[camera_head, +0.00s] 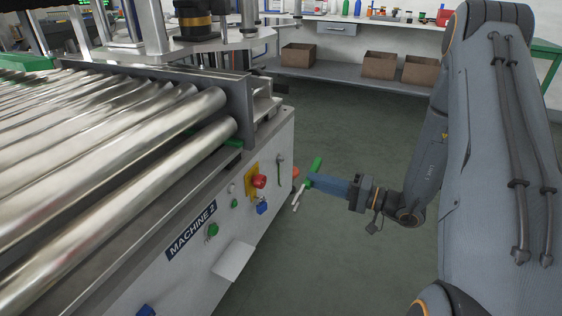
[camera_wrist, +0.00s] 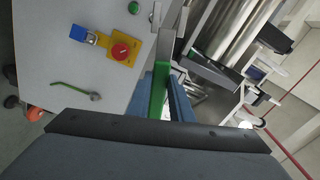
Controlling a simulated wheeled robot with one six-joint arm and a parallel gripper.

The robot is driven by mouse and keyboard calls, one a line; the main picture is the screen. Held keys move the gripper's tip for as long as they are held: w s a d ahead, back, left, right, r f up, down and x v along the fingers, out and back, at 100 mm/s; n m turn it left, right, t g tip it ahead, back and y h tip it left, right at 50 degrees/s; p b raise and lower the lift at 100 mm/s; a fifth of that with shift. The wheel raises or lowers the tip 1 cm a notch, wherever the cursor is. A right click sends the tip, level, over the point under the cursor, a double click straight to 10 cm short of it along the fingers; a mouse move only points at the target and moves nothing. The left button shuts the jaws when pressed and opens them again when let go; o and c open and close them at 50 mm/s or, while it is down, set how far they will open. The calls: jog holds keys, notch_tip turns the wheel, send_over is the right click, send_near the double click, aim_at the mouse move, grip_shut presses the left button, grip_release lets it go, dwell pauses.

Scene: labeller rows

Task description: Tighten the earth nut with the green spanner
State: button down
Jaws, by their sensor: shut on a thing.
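My gripper (camera_head: 314,182) has blue fingers and is shut on the green spanner (camera_head: 317,164). It holds the spanner in the air, just right of the machine's front panel. In the wrist view, the spanner (camera_wrist: 159,90) is a green bar between the fingers, and its far end is hard to make out. A short green earth lead (camera_wrist: 70,89) runs across the panel to a small grey fitting, which looks like the earth nut (camera_wrist: 95,96). This spot shows small and dark in the head view (camera_head: 280,168). The spanner appears apart from the nut.
The panel of Machine 2 (camera_head: 190,265) carries a red stop button (camera_head: 259,181) on a yellow plate, a blue padlock-like part (camera_head: 262,208) and green buttons. Metal rollers (camera_head: 110,150) lie above. A bench with cardboard boxes (camera_head: 378,65) stands behind.

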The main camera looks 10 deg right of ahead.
jog(key=shift+w+f+b, duration=0.15)
jog(key=shift+w+b, duration=0.15)
jog(key=shift+w, duration=0.25)
jog(key=shift+w+d+f, duration=0.1)
jog(key=shift+w, duration=0.25)
jog(key=shift+w+f+b, duration=0.2)
jog(key=shift+w+b, duration=0.3)
jog(key=shift+w, duration=0.15)
jog(key=shift+w+d+f, duration=0.1)
jog(key=shift+w, duration=0.2)
jog(key=shift+w+b, duration=0.35)
jog(key=shift+w+f, duration=0.15)
jog(key=shift+w, duration=0.15)
jog(key=shift+w+d+f+b, duration=0.1)
jog(key=shift+w+f+b, duration=0.1)
jog(key=shift+w+b, duration=0.4)
jog(key=shift+w+f, duration=0.1)
jog(key=shift+w, duration=0.3)
jog(key=shift+w+d+f, duration=0.1)
jog(key=shift+w, duration=0.2)
